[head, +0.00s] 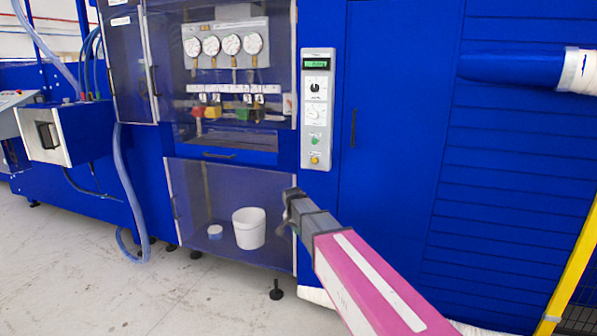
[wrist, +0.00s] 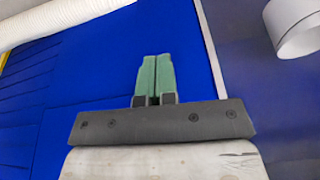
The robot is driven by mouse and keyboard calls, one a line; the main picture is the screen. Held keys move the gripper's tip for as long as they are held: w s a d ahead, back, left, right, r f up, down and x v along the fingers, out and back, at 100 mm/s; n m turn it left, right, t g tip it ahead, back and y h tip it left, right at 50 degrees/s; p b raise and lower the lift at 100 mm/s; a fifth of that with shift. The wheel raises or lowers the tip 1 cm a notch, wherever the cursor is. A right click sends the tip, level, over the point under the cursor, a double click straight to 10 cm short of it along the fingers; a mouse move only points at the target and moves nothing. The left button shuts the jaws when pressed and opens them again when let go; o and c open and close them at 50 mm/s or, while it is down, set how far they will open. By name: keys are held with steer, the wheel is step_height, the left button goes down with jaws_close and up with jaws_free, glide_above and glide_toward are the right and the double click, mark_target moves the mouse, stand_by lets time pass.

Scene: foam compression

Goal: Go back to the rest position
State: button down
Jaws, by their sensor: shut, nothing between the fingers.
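My gripper (wrist: 154,78) shows in the wrist view with its two green fingers side by side and closed, with nothing between them. In the head view my gripper (head: 289,199) is at the end of my pink and grey arm, in front of the right edge of the lower clear door (head: 190,200). I cannot tell whether it touches the door.
A white bucket (head: 249,229) and a small lid-like disc (head: 215,232) are behind the lower door. A control panel (head: 317,110) with dials and buttons is above my gripper. A yellow rail (head: 574,265) stands at the right. Open floor (head: 110,280) lies at the left.

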steer(key=s+d+f+n+g, duration=0.1)
steer(key=s+d+f, duration=0.2)
steer(key=s+d, duration=0.3)
steer(key=s+d+f+n+g+y, duration=0.1)
steer(key=s+d+f+n, duration=0.1)
steer(key=s+d, duration=0.4)
steer(key=s+d+f+n+g, duration=0.1)
steer(key=s+d+f, duration=0.4)
steer(key=s, duration=0.8)
steer(key=shift+d+n, duration=0.7)
steer(key=shift+d, duration=0.4)
steer(key=shift+s, duration=0.1)
